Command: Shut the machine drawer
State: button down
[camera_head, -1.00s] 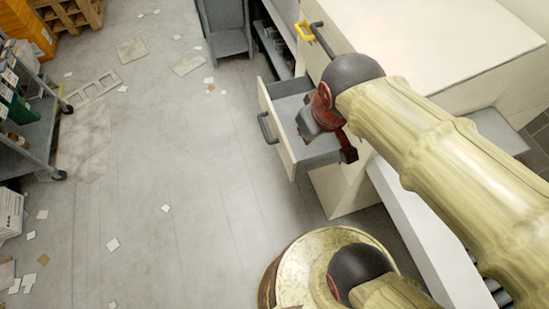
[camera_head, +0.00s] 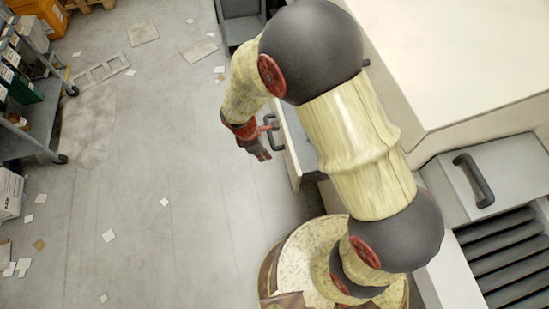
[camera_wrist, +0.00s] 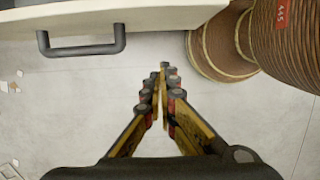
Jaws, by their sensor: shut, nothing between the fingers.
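The machine drawer (camera_head: 297,152) sticks out from the pale cabinet in the head view, partly open. My arm covers much of it. Its dark bar handle (camera_head: 271,132) faces left, towards the open floor. My gripper (camera_head: 264,156) is on the handle side of the drawer, pointing down, close beside the handle in this view. In the wrist view the drawer front (camera_wrist: 150,32) runs along the top edge, with the handle (camera_wrist: 82,50) at upper left. My gripper (camera_wrist: 163,68) is shut and empty there, its tips to the right of the handle; contact cannot be told.
A white cabinet top (camera_head: 445,60) is at the right, with a grey handled lid (camera_head: 485,180) below it. A shelf cart (camera_head: 38,135) stands at far left. The floor (camera_head: 170,160) between is clear apart from scattered paper.

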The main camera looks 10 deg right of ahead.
jog(key=d+f+b, duration=0.4)
jog(key=d+f, duration=0.2)
jog(key=f, duration=0.3)
jog(key=shift+d, duration=0.15)
jog(key=shift+d, duration=0.1)
jog(key=d+p, duration=0.3)
jog(key=d, duration=1.6)
jog(key=shift+d, duration=0.2)
